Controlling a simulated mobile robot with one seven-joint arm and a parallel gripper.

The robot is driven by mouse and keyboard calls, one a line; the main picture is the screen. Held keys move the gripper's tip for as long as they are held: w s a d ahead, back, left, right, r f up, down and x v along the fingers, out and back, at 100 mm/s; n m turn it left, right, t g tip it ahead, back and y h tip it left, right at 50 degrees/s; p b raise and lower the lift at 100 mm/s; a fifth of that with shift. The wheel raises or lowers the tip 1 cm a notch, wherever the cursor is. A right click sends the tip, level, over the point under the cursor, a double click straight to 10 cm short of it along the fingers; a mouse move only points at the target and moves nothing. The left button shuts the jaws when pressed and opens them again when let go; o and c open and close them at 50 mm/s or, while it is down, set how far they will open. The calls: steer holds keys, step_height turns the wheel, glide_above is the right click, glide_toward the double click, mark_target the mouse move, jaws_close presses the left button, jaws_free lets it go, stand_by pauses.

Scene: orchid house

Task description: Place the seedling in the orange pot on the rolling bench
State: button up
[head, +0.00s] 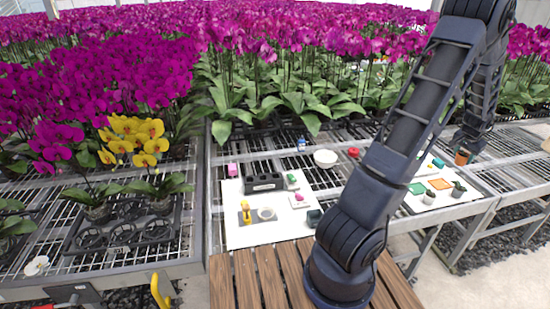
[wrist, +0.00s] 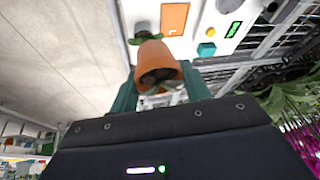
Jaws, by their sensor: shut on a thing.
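My gripper (head: 463,147) is at the right of the head view, above the rolling bench's white board (head: 462,201). It is shut on the orange pot (head: 461,157), which hangs in the air over the board's back right part. In the wrist view the pot (wrist: 160,68) sits between the green fingers, with dark soil and a bit of green leaf showing at its mouth. Most of the seedling is hidden in the head view by the gripper.
A second board (head: 240,235) with tools and a white bowl (head: 325,158) lie on the middle bench. Orchids crowd behind.

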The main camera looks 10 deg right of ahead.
step_height(320, 180, up, 26)
steer(key=w+a+n+t+y, duration=0.15)
steer(key=w+a, duration=0.25)
steer(key=w, duration=0.7)
steer(key=w+a+n, duration=0.3)
steer(key=w+a, duration=0.2)
steer(key=w, duration=0.6)
steer(key=w+a+n+y, duration=0.1)
steer(key=w+a+n, duration=0.3)
steer(key=w+a, duration=1.45)
steer(key=w+a+n+y, duration=0.1)
steer(key=w+a+n, duration=0.35)
steer(key=a, duration=0.95)
steer(key=w+a+n+y, duration=0.1)
steer(key=w+a, duration=0.7)
steer(key=a, duration=0.5)
steer(key=w+a+n+y, duration=0.15)
steer(key=w+a, duration=0.55)
steer(key=a, duration=0.7)
steer(key=a+n, duration=0.3)
steer(key=a, duration=1.6)
steer(key=n+g+y, duration=0.2)
steer(key=n+g, duration=0.1)
steer(key=n, duration=0.6)
glide_above(133, 191)
steer(key=d, duration=0.2)
steer(key=shift+m, duration=0.25)
steer(key=f, duration=4.5)
steer(key=shift+s+d+f, duration=0.2)
steer(key=shift+f, duration=0.15)
